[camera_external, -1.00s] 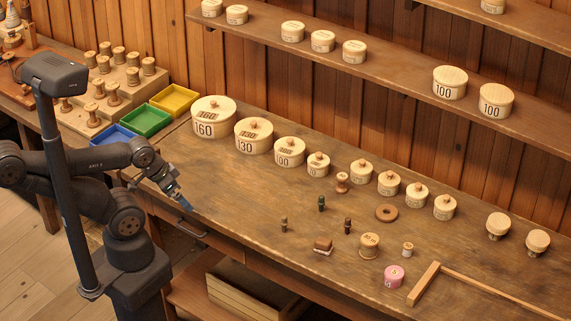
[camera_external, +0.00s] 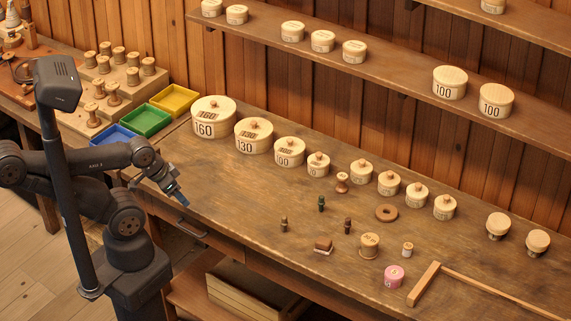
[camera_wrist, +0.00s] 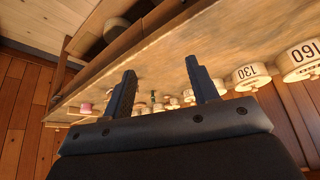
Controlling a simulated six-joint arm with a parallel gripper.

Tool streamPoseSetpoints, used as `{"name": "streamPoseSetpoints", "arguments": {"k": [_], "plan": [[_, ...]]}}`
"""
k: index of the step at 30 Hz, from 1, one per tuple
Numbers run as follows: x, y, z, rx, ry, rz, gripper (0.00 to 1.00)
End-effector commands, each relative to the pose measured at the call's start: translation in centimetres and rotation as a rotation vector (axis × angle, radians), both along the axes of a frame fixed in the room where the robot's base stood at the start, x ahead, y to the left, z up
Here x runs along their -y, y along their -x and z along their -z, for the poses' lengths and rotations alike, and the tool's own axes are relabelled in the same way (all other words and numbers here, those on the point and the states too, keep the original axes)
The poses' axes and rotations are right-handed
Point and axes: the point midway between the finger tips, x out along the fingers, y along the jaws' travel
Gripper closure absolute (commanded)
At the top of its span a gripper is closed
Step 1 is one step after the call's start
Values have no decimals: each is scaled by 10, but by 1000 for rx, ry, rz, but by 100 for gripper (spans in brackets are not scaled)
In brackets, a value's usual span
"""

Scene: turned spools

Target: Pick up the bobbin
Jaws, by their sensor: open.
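My gripper (camera_external: 184,201) is open and empty over the near left part of the bench. In the wrist view its two dark fingers (camera_wrist: 161,82) stand apart with nothing between them. Several turned pieces could be the bobbin; I cannot tell which. A waisted wooden spool (camera_external: 342,183) stands upright below the lidded boxes. A wider pale spool (camera_external: 369,246) stands nearer the front, with a small spool with a white middle (camera_external: 407,249) to its right. All are well to the right of my gripper, apart from it. In the wrist view they are too small to separate.
Numbered round boxes (camera_external: 213,117) line the back of the bench. Small dark pegs (camera_external: 321,204), a brown block (camera_external: 323,247), a ring (camera_external: 386,213) and a pink pot (camera_external: 394,276) lie around the spools. The bench's left middle is clear.

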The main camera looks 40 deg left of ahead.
Motion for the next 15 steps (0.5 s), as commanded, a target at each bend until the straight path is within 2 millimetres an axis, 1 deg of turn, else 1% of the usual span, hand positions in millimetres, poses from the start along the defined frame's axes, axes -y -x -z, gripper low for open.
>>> {"name": "streamPoseSetpoints", "arguments": {"k": [5,8,11,14,15], "plan": [[0,0,0,0,0,1,46],[4,-5,-7,-2,-2,12,46],[14,-18,-22,-8,-7,46,46],[33,-40,-45,-13,-14,98,46],[41,-49,-55,-18,-16,121,46]]}}
